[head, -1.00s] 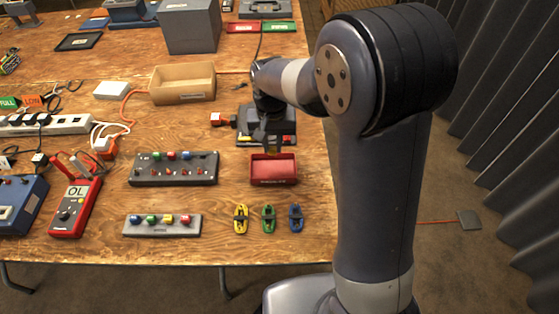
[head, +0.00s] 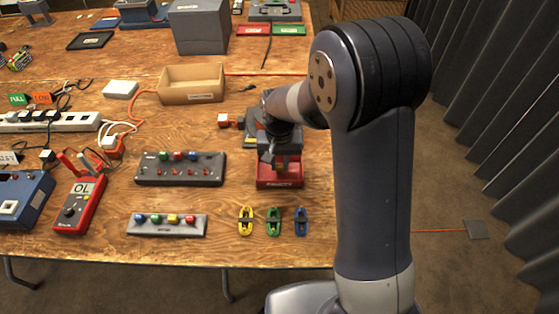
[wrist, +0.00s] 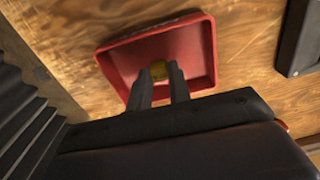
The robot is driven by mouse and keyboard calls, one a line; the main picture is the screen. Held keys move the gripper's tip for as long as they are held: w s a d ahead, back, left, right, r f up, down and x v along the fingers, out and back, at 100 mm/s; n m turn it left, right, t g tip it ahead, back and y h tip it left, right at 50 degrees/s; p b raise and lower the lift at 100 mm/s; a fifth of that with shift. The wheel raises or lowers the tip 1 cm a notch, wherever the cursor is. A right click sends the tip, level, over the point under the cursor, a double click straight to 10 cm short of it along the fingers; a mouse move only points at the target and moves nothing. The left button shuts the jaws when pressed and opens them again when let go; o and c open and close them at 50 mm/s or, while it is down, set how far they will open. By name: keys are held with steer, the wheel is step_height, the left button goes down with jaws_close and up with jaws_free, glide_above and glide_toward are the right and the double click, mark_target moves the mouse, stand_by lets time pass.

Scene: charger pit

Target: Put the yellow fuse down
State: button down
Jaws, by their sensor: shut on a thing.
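My gripper (head: 279,165) is over the red tray (head: 290,183) on the wooden table. In the wrist view the gripper's two dark fingers (wrist: 160,82) are shut on the yellow fuse (wrist: 158,69), whose end shows between the fingertips. The red tray (wrist: 208,50) lies behind the fuse in that view, and its floor is otherwise bare. I cannot tell whether the fuse touches the tray floor. Most of the fuse is hidden by the fingers.
A smaller block (head: 140,229) and yellow (head: 246,221), green (head: 273,221) and blue (head: 300,221) clips lie nearer the front edge. A cardboard-colored bin (head: 192,95) stands behind.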

mark_target(279, 166)
steer(key=shift+f, duration=0.3)
steer(key=c, duration=1.3)
jaws_free()
steer(key=shift+r, duration=0.1)
steer(key=shift+r+p, duration=0.35)
steer(key=shift+r, duration=0.25)
step_height(279, 166, up, 12)
steer(key=shift+p, duration=0.4)
